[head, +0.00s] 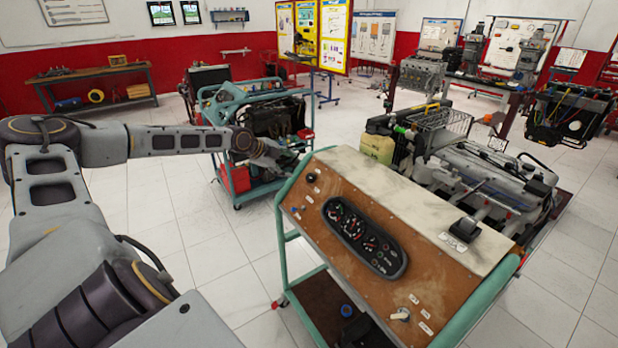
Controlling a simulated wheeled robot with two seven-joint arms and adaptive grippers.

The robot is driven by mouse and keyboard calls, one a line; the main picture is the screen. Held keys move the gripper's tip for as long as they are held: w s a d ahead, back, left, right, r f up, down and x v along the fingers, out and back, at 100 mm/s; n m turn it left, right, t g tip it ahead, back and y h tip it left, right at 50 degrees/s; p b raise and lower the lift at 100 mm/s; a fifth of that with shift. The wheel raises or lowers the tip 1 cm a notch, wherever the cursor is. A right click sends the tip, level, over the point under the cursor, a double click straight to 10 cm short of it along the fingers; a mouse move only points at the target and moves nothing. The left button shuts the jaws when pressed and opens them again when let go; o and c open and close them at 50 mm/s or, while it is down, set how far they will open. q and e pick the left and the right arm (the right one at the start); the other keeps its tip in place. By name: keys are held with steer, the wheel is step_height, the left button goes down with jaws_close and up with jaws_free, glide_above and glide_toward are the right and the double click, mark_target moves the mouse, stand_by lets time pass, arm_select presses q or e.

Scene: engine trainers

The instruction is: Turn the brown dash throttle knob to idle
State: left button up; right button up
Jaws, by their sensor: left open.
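The brown dash panel (318,240) slopes on a teal-framed engine stand in the middle foreground. A small pale knob (400,315) sits near its lower right corner beside several small white labels, too small to read. A dark round knob (311,178) sits near its upper left corner. I cannot tell from any label which one is the throttle. My left gripper (284,160) is open at the end of the outstretched arm, just beyond the panel's upper left corner. It looks empty and is far from the pale knob. My right gripper is out of view.
A black gauge cluster (364,238) fills the panel's middle. A black lever box (465,229) stands on the pale top. A grey engine (485,185) lies behind. Another teal engine cart (258,125) stands beyond my left arm. Tiled floor (200,240) is clear at left.

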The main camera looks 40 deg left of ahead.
arm_select(q)
steer(key=shift+s+d+f+m, duration=0.1)
steer(key=shift+m, duration=1.1)
steer(key=shift+s+d+f+m, duration=0.1)
steer(key=shift+m, duration=1.1)
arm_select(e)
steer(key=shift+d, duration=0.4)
arm_select(q)
steer(key=shift+w+f, duration=0.1)
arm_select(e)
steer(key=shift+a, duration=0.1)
arm_select(q)
glide_toward(309, 177)
steer(key=shift+x, duration=1.75)
steer(key=shift+p+x, duration=0.4)
steer(key=shift+x, duration=2.25)
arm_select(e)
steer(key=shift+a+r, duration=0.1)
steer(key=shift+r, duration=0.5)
